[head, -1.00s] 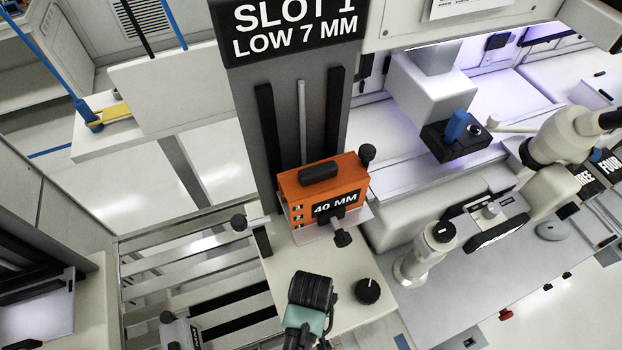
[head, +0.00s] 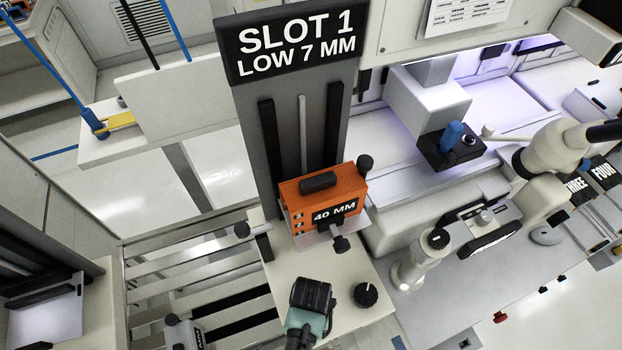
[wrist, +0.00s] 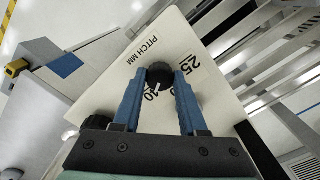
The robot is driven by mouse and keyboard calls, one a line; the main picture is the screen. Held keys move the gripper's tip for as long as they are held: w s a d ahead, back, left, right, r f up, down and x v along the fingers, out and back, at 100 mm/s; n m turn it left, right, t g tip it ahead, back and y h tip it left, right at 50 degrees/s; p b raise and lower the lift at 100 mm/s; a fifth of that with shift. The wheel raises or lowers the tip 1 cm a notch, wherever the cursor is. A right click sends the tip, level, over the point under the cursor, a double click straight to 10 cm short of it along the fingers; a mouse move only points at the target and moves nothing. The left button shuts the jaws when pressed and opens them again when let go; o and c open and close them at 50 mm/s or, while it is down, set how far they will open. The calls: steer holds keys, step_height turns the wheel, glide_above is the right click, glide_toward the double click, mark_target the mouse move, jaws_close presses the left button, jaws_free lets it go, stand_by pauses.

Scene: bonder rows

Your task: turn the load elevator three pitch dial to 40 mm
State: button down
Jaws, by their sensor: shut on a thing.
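The pitch dial (wrist: 159,74) is a black round knob on a white plate (wrist: 128,75) marked PITCH MM, in the wrist view.
An orange magazine (head: 325,196) labelled 40 MM stands behind my gripper, below the SLOT 1 LOW 7 MM sign (head: 296,42). Another black knob (head: 366,294) stands close to its right. Pale rails (head: 190,262) lie to the left, a microscope (head: 430,255) to the right.

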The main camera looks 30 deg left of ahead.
stand_by(0.4)
steer(key=shift+c, duration=2.3)
jaws_free()
steer(key=shift+r, duration=0.15)
step_height(320, 180, up, 13)
steer(key=b, duration=0.1)
